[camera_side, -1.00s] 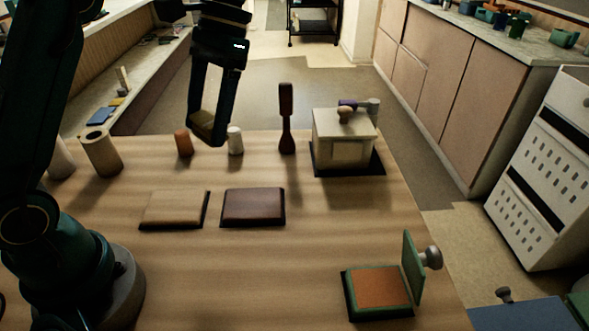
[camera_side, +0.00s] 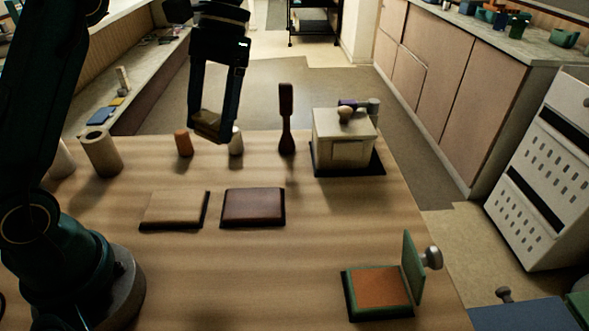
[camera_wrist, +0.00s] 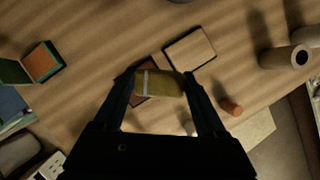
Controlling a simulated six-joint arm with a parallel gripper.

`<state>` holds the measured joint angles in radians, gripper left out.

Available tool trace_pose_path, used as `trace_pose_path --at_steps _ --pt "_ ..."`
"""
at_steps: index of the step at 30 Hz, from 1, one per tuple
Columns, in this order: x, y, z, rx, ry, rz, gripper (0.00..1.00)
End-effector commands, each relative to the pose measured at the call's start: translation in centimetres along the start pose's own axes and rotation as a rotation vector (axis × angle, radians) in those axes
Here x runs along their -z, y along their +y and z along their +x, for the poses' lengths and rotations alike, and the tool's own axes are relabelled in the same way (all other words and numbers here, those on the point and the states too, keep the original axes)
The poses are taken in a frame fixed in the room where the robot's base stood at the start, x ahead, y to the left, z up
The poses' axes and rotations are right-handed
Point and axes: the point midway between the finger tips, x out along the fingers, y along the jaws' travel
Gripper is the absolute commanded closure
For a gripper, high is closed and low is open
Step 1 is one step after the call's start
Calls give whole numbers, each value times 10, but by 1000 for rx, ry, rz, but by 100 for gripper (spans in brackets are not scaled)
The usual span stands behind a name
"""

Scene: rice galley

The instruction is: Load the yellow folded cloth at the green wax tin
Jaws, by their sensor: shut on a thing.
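The yellow folded cloth (camera_wrist: 165,84), with a pale band across it, is pinched between the two fingers of my gripper (camera_wrist: 158,86). In the side view my gripper (camera_side: 209,126) holds the cloth (camera_side: 206,121) in the air, towards the far edge of the table; shadow dulls its colour there. The green wax tin (camera_side: 349,297) stands at the near right of the table, its lid (camera_side: 412,268) raised upright, with an orange-brown surface inside. The tin also shows at the left of the wrist view (camera_wrist: 43,62). My gripper is well away from it.
A tan pad (camera_side: 174,208) and a dark brown pad (camera_side: 253,206) lie mid-table. Behind are an orange cylinder (camera_side: 184,143), a white cylinder (camera_side: 236,146), a dark upright tool (camera_side: 286,120) and a cream lidded box (camera_side: 343,140). The table between the pads and tin is clear.

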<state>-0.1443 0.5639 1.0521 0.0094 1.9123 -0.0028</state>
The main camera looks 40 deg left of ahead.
Motion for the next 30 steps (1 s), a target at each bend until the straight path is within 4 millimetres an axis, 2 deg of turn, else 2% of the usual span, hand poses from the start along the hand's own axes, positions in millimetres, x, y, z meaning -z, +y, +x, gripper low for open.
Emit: trace_pose_path --at_steps 5,8,11,15,20,24,27,30 --pt "25 21 2 -107 -5 -278 100" --pt "39 45 5 -166 -7 -434 100" --pt "50 73 9 -223 -10 -583 100" --pt "59 122 19 -295 -15 -784 100" --pt "56 190 39 -366 -20 -985 100" --pt "42 238 60 -388 -22 -1062 100" --pt "30 258 74 -374 -22 -1042 100" --pt "19 268 85 -355 -20 -1006 100"
